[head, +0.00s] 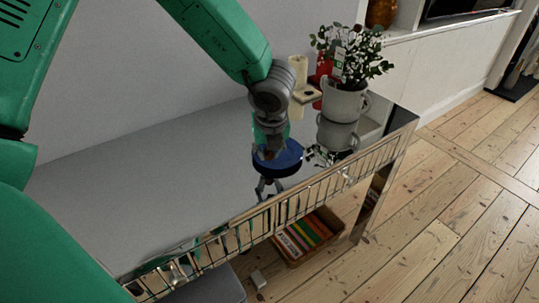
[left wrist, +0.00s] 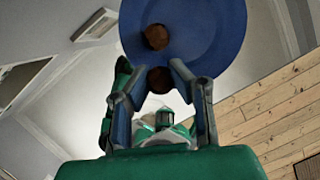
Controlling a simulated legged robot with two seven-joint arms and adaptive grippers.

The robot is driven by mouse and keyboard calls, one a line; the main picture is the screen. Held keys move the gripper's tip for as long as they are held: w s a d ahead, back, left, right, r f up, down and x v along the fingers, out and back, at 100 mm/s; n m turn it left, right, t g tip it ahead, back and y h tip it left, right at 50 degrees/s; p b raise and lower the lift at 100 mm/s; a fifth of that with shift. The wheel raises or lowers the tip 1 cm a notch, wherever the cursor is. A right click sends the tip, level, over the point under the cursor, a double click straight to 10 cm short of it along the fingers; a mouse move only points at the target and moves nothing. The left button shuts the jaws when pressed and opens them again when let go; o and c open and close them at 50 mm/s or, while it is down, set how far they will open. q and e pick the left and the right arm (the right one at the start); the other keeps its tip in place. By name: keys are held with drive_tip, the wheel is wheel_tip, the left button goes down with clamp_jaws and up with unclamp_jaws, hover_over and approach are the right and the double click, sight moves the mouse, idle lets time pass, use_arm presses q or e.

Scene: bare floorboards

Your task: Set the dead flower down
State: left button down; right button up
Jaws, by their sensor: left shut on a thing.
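My left gripper (head: 268,152) is over a round blue dish (head: 290,160) on the glossy table. In the left wrist view its two fingers (left wrist: 160,72) close around a small dark brown clump (left wrist: 160,82), which I take for the dead flower. The blue dish (left wrist: 215,35) is behind it, with a second brown clump (left wrist: 155,37) against the dish; I cannot tell whether that is a reflection. Whether the held clump touches the dish is unclear. In the head view the flower is mostly hidden by the gripper. My right gripper is not seen.
A grey pot with a leafy plant (head: 345,100) stands right of the gripper, mirrored in the tabletop. A cream candle (head: 298,75) and a red object stand behind. The table's wide left part (head: 130,190) is clear. A metal rail (head: 290,210) runs along its front edge.

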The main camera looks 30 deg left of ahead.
use_arm(q)
drive_tip(key=shift+a+f, duration=0.1)
drive_tip(key=shift+f, duration=0.35)
drive_tip(key=shift+a, duration=0.2)
drive_tip(key=shift+d+f+b, duration=0.3)
drive_tip(key=shift+f+b, duration=0.1)
drive_tip(key=shift+f, duration=0.1)
drive_tip(key=c, duration=1.6)
unclamp_jaws()
drive_tip(key=shift+o, duration=0.8)
drive_tip(key=shift+a, duration=0.2)
drive_tip(key=shift+r, duration=0.15)
drive_tip(key=p+v, duration=0.3)
drive_tip(key=v, duration=1)
drive_tip(key=shift+w, duration=0.15)
